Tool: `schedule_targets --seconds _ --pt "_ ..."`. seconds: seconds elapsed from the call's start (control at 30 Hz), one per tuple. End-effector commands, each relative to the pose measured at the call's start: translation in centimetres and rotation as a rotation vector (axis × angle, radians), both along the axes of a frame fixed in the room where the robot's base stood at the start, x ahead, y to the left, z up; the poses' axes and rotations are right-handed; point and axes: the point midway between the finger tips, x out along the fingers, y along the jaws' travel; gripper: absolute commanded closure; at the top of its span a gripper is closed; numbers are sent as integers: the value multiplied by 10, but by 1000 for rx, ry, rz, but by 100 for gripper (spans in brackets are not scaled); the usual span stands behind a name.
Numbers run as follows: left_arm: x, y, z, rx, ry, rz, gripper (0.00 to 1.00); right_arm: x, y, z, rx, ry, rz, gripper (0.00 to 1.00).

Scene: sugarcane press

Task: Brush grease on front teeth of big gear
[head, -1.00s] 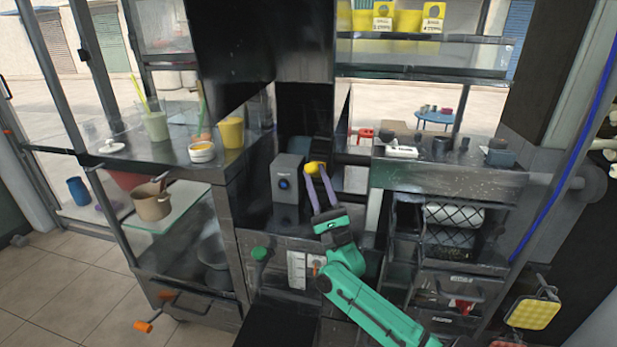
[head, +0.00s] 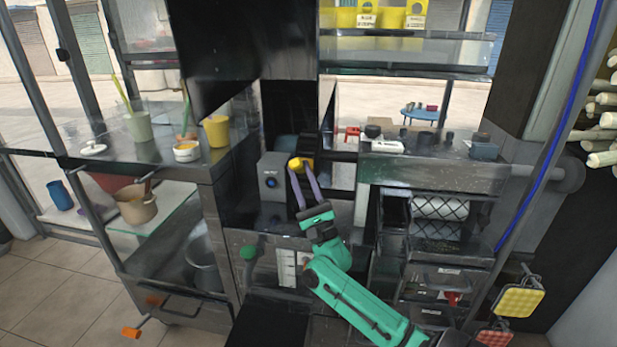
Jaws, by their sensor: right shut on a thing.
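My right gripper (head: 301,182), with purple fingers on a green arm, reaches up from the lower right. Whether this piece is part of a brush is too small to tell. A white tub with yellow contents (head: 186,152) stands on the left counter; a thin brown stick (head: 185,115) rises by it. I cannot make out the big gear or its teeth; the area behind the fingertips is dark. My left gripper is not in view.
A yellow cup (head: 216,132) and a pale green cup (head: 139,126) stand on the left counter (head: 110,160). A dark machine panel (head: 225,55) hangs above left of my gripper. A right counter (head: 430,172) holds small items. Sugarcane sticks (head: 603,120) lie at far right.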

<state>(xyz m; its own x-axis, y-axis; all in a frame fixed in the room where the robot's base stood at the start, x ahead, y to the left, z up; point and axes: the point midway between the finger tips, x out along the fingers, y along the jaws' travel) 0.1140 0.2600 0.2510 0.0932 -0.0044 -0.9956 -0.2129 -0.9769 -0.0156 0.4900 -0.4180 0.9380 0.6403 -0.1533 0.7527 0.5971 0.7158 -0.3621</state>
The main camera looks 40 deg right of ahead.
Motion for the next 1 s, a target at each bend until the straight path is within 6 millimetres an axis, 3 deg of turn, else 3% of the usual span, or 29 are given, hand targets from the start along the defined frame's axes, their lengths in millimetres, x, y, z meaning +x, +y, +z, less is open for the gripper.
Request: schedule_targets --seconds 0.2,0.5,1.0 --pt "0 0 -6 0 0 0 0 17 13 0 1 -2 0 100" --pt "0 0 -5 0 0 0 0 19 16 1 0 0 0 100" --pt "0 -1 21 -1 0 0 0 -13 62 2 1 0 1 100"
